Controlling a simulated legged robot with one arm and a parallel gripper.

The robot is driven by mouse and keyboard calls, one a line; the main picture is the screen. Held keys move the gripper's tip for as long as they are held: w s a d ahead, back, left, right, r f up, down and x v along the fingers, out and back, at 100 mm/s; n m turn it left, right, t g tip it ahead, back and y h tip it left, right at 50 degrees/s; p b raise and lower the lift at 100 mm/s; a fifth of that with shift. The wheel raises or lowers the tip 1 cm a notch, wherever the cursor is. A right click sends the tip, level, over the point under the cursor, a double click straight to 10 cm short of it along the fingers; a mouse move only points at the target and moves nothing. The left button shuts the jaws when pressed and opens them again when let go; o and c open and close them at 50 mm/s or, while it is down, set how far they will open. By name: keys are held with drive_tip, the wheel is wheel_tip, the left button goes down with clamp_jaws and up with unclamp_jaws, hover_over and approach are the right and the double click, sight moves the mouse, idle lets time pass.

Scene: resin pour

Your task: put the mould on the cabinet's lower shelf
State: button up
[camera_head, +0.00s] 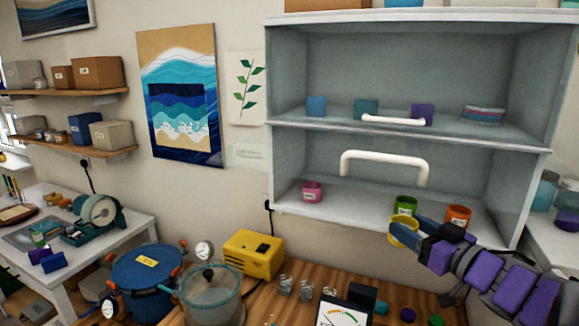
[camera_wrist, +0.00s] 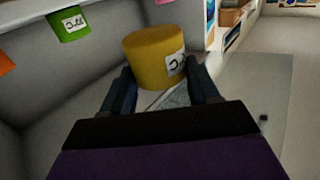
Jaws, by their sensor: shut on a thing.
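My gripper (camera_head: 412,230) is shut on a yellow round mould (camera_head: 402,235), which also shows between the two fingers in the wrist view (camera_wrist: 153,57). The mould has a white label with dark marks. In the head view it overlaps the front edge of the cabinet's lower shelf (camera_head: 350,205), at the right part of the shelf; I cannot tell whether it touches the shelf. A green mould (camera_head: 405,204) stands just behind it. An orange mould (camera_head: 458,214) is to the right, partly hidden by my gripper. A pink mould (camera_head: 312,191) stands at the shelf's left.
The open cabinet's upper shelf (camera_head: 340,121) holds several coloured blocks and a striped piece. White handles (camera_head: 385,164) cross the front. The lower shelf's middle is clear. Below stand a yellow box (camera_head: 253,255), a blue pot (camera_head: 148,278) and a clear pot (camera_head: 210,292) on a wooden bench.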

drive_tip(key=w+a+f+m+h, duration=0.1)
drive_tip(key=w+a+f, duration=0.3)
drive_tip(key=f, duration=0.4)
drive_tip(key=w+a+f+m+t+h, duration=0.1)
drive_tip(key=w+a+f+h, duration=0.1)
drive_tip(key=w+a+f, duration=0.2)
drive_tip(key=a+f, duration=0.3)
drive_tip(key=f, duration=0.1)
drive_tip(key=shift+w, duration=0.3)
